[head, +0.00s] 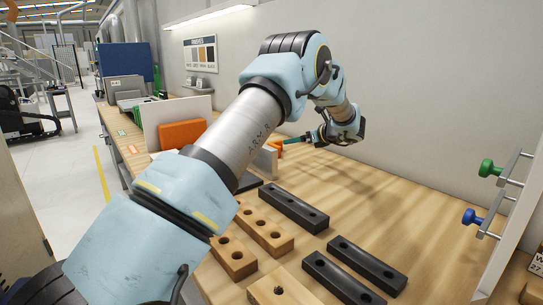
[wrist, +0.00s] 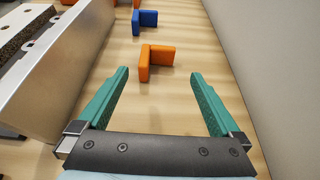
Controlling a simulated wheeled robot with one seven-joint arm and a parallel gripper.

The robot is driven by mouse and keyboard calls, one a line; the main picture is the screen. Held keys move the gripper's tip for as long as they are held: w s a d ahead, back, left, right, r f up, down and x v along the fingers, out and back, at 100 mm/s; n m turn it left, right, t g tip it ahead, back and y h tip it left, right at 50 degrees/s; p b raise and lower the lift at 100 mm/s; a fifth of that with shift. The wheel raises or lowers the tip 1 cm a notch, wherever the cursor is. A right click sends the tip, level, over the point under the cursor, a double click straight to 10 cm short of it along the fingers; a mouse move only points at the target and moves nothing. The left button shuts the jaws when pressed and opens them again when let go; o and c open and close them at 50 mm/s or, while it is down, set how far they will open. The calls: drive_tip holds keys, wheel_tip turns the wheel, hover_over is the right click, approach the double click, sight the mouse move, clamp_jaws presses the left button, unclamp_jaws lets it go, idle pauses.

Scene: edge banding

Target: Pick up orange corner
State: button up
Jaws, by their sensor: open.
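The orange corner (wrist: 155,61) is a small L-shaped piece standing on the wooden table. In the wrist view it lies ahead of my gripper (wrist: 160,82), about midway between the two green fingers and just beyond their tips. My gripper is open and empty, and I see no contact with the piece. In the head view my gripper (head: 298,139) is at the far part of the table, with the orange corner (head: 276,145) beside its fingertips, partly hidden by my arm.
A blue corner (wrist: 145,20) stands beyond the orange one. A pale upright block (wrist: 45,75) is close on the left, and a wall (wrist: 270,50) runs along the right. Black blocks (head: 293,208) and wooden blocks with holes (head: 263,231) lie on the near table.

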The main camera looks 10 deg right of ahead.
drive_tip(key=shift+w+a+f, duration=0.1)
drive_tip(key=shift+w+f, duration=0.1)
drive_tip(key=shift+f, duration=0.3)
drive_tip(key=p, duration=0.2)
hover_over(286, 157)
wheel_tip(286, 157, down, 2)
drive_tip(key=shift+f, duration=0.1)
drive_tip(key=shift+p+x, duration=0.8)
drive_tip(key=shift+x, duration=1.3)
drive_tip(key=shift+f, duration=0.15)
drive_tip(key=c, duration=1.1)
